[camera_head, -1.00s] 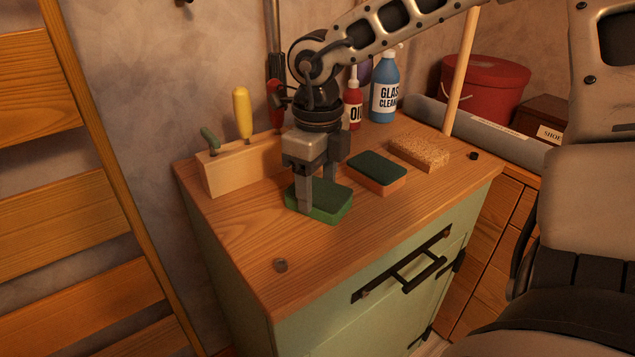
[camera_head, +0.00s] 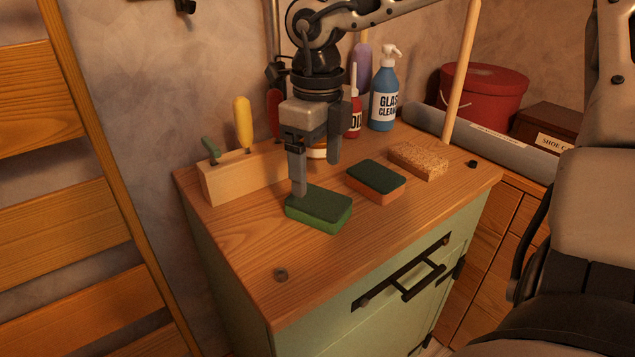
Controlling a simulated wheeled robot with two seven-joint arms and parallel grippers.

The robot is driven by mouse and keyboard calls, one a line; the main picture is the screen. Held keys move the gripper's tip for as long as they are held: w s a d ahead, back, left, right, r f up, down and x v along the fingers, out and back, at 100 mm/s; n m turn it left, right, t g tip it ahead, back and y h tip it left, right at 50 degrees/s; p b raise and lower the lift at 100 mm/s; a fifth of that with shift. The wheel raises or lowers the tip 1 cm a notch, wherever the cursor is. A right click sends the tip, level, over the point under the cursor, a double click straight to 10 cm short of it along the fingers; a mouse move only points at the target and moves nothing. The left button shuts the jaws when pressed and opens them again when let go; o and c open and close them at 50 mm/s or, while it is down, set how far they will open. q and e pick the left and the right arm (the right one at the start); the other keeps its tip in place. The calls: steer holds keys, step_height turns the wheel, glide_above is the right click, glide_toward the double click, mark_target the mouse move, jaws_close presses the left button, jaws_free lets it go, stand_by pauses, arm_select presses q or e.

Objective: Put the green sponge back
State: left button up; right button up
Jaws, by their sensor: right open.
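The green sponge (camera_head: 319,209) lies flat on the wooden cabinet top (camera_head: 240,240), in a rough row with an orange sponge with a dark green top (camera_head: 377,181) and a tan, coarse-textured block (camera_head: 419,160). My right gripper (camera_head: 317,178) is above the green sponge, pointing down, open and empty. Its left finger overlaps the sponge's back left edge in the picture; I cannot tell whether they touch. Its right finger ends higher, behind the sponge in the picture. My left gripper is not in view.
Behind stand a wooden block holding yellow- and green-handled tools (camera_head: 245,181), a red oil bottle (camera_head: 354,118) and a blue glass cleaner bottle (camera_head: 384,95). A wooden pole (camera_head: 461,75) rises at the back right.

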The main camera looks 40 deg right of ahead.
mark_target(318, 199)
step_height(318, 199, up, 6)
steer(key=shift+r, duration=0.25)
steer(key=shift+f, duration=0.1)
stand_by(0.4)
